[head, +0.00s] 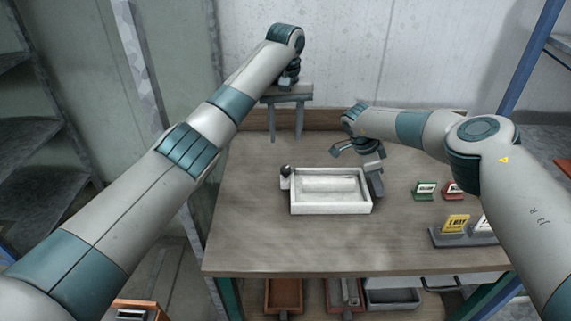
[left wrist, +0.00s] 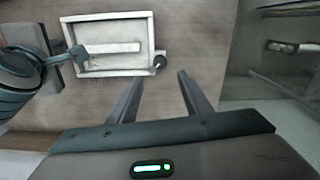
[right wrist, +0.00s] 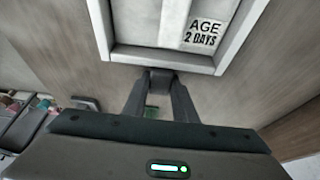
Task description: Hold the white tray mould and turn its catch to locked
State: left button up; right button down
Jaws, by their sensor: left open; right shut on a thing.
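The white tray mould (head: 330,209) lies on the table, a shallow rectangular tray with a raised bar inside. It also shows in the left wrist view (left wrist: 108,72) and close up in the right wrist view (right wrist: 120,50), where a label reads "AGE 2 DAYS". The catch, with a dark round knob (head: 286,170), sits at the tray's left back corner; it also shows in the left wrist view (left wrist: 159,62). My left gripper (head: 286,138) is open and empty, above the table behind the catch.
Green and red card holders (head: 425,190) stand right of the tray. A grey stand with a yellow card (head: 456,224) is at the front right. Bins (head: 284,296) sit under the table. The table left and in front of the tray is clear.

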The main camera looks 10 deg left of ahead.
aim_at(285, 169)
pick_arm(q)
notch_tip(285, 169, down, 12)
jog(key=shift+r, duration=0.15)
dwell(0.5)
jog(key=c, duration=1.1)
